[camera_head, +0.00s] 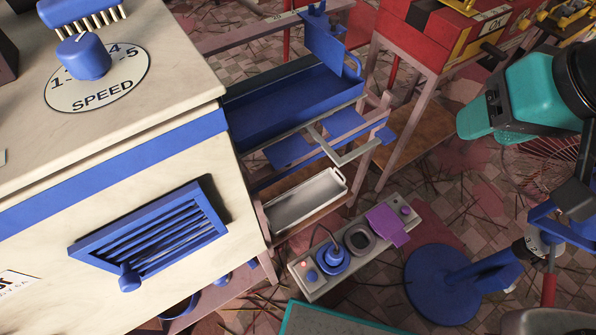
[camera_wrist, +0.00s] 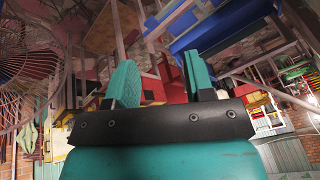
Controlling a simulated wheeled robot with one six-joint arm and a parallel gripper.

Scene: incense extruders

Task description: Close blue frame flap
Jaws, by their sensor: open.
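A blue slatted frame flap (camera_head: 150,235) with a round blue knob (camera_head: 129,279) at its lower edge is on the side of the cream machine (camera_head: 120,110), at left in the head view. It appears to stand out at an angle from the machine side, with a dark shadow along its right edge. My teal gripper (camera_head: 484,130) is at the upper right of the head view, well apart from the flap. In the wrist view its two fingers (camera_wrist: 160,78) are spread with nothing between them. I cannot make out the flap in the wrist view.
A blue tray (camera_head: 285,100) with an upright blue plate (camera_head: 325,42) lies beyond the machine. A grey control box (camera_head: 350,250) with a purple flap and a blue round-based stand (camera_head: 440,285) lie between my gripper and the machine. A red box (camera_head: 420,35) stands behind.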

